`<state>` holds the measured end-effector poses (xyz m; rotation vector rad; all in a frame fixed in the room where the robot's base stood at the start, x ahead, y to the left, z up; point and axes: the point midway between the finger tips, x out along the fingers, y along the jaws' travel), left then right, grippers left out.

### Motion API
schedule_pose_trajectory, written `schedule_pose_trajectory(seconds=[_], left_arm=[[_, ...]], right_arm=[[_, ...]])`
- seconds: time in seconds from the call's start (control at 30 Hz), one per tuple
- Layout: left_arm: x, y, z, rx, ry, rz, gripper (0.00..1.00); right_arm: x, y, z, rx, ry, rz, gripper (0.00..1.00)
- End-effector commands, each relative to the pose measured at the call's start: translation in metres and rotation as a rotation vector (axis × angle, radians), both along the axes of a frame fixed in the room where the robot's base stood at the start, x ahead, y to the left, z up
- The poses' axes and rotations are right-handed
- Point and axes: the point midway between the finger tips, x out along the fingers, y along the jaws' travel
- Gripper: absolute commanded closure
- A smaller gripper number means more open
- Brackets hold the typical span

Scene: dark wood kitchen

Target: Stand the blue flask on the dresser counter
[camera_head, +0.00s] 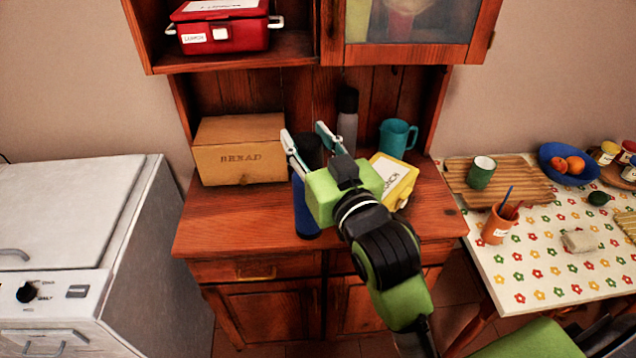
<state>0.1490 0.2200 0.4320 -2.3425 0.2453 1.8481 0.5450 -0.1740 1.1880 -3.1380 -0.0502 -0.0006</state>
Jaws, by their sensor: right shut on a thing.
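The blue flask (304,208) has a dark top and is upright over the front part of the dresser counter (235,228). My right gripper (305,142) is shut on the blue flask, with its fingers around the dark upper part. The gripper body covers part of the flask's right side. I cannot tell whether the flask's base touches the counter or is slightly above it. My left gripper is not in view.
Counter space at front left is clear. A patterned table (540,270) stands right, a white appliance (75,215) left.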

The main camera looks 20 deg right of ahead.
Motion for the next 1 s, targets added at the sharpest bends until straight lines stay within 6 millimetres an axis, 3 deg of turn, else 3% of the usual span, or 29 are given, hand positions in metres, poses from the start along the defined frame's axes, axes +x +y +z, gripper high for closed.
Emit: schedule_pose_trajectory(seconds=[0.03, 0.1, 0.2, 0.33, 0.77, 1.0], left_arm=[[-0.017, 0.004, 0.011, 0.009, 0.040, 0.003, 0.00], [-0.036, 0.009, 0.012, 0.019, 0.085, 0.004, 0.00], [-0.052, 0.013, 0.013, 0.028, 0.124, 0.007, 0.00], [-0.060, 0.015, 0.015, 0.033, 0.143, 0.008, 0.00], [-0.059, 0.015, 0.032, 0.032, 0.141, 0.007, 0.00], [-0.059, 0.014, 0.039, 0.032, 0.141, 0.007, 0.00]], right_arm=[[0.000, 0.000, 0.020, -0.001, -0.006, 0.001, 1.00], [0.001, 0.001, 0.028, -0.002, -0.005, 0.002, 1.00], [0.002, 0.001, 0.034, -0.003, -0.004, 0.003, 1.00], [0.009, 0.000, 0.033, -0.005, -0.001, 0.002, 1.00], [0.084, -0.014, 0.001, -0.006, -0.001, 0.001, 1.00], [0.119, -0.020, -0.038, -0.004, -0.001, 0.002, 1.00]])
